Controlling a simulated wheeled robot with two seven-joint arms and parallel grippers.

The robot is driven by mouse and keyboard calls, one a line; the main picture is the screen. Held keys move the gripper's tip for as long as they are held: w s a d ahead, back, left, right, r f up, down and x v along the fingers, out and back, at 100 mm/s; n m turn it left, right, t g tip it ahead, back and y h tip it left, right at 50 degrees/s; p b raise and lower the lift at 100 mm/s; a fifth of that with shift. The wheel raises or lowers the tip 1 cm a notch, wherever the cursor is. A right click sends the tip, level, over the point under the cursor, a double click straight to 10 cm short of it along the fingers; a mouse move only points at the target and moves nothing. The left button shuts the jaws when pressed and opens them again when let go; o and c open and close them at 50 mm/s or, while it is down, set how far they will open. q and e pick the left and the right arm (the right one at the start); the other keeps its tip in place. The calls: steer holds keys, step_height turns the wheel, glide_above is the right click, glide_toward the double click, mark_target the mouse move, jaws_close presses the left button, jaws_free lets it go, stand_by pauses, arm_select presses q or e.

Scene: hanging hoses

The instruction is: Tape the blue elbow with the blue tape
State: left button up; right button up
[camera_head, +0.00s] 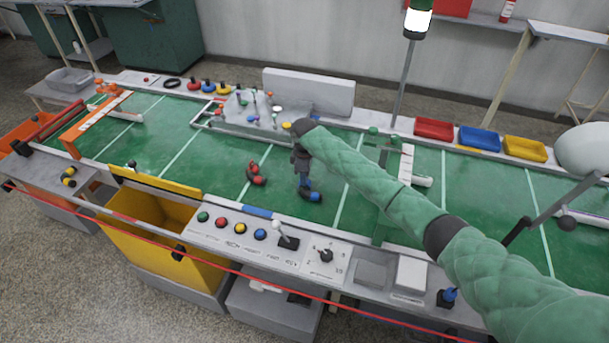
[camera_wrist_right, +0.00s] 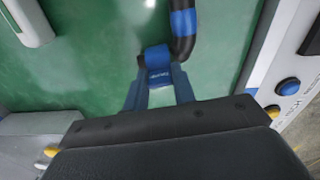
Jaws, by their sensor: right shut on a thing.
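The blue elbow (camera_head: 313,196) is a dark curved hose piece with blue bands, lying on the green table in the head view. In the right wrist view the elbow (camera_wrist_right: 184,22) curves down from the top edge. My right gripper (camera_head: 303,178) points down just above and behind it in the head view. Its jaws (camera_wrist_right: 158,85) are shut on a blue piece with pale lettering, which looks like the blue tape (camera_wrist_right: 158,62). The tape is right by the elbow's lower end; I cannot tell whether they touch. My left gripper is not in view.
A red-banded elbow (camera_head: 256,177) lies to the left on the table. A button panel (camera_head: 235,229) and a yellow bin (camera_head: 155,213) are at the front edge. Red (camera_head: 434,128), blue (camera_head: 478,138) and yellow (camera_head: 525,149) trays line the back right. Green surface is free around the elbows.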

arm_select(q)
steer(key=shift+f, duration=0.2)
arm_select(e)
steer(key=shift+f, duration=0.7)
stand_by(0.4)
steer(key=o, duration=1.1)
steer(key=shift+c, duration=0.2)
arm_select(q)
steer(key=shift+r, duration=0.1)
arm_select(e)
step_height(320, 180, up, 6)
steer(key=b, duration=0.2)
steer(key=shift+b, duration=0.35)
steer(key=shift+r, duration=0.85)
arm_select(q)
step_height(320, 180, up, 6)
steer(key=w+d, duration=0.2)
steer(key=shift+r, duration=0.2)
arm_select(e)
steer(key=shift+r, duration=0.2)
